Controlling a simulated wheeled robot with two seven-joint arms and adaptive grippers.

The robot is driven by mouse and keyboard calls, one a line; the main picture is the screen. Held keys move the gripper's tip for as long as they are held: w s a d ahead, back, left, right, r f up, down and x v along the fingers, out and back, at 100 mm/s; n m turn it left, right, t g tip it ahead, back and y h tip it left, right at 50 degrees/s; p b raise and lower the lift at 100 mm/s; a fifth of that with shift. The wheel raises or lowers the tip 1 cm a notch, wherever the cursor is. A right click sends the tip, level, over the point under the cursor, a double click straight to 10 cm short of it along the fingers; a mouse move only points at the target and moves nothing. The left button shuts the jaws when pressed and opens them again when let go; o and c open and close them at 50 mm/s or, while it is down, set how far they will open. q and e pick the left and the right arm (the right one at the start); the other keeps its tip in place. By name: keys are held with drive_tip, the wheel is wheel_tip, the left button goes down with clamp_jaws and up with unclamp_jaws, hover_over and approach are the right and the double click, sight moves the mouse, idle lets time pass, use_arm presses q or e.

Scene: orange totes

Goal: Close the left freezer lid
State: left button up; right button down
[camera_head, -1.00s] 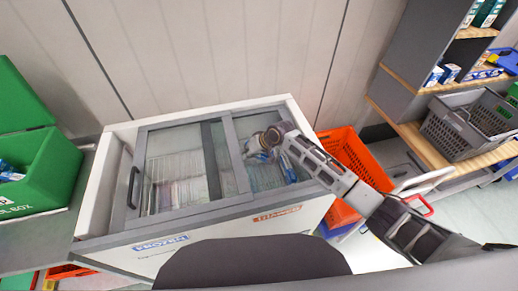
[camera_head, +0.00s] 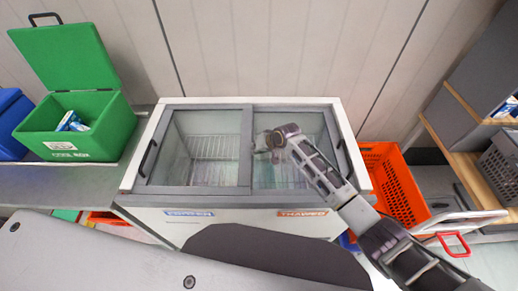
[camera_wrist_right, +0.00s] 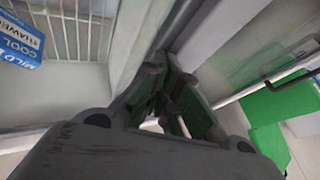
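The white chest freezer (camera_head: 136,183) has two sliding glass lids in grey frames. The left lid (camera_head: 197,191) lies across the left half, its frame at the freezer's left end and its black handle (camera_head: 147,158) at that side. A wire basket shows through its glass. The right lid (camera_head: 300,107) covers the right half. My right gripper (camera_head: 262,145) is just right of the middle frame bar (camera_head: 246,145). In the right wrist view its fingertips (camera_wrist_right: 166,68) come together close against a lid frame; contact is hard to tell. My left gripper is out of view.
A green cool box (camera_head: 85,133) with its lid up stands on the grey counter at left, beside a blue box (camera_head: 12,125). An orange tote (camera_head: 395,185) stands right of the freezer. Shelves (camera_head: 460,135) stand further right.

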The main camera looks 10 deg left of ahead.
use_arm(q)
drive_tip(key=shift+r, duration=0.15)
use_arm(e)
drive_tip(key=shift+s+a+r, duration=0.1)
drive_tip(key=shift+a+r, duration=0.05)
drive_tip(key=shift+a, duration=0.05)
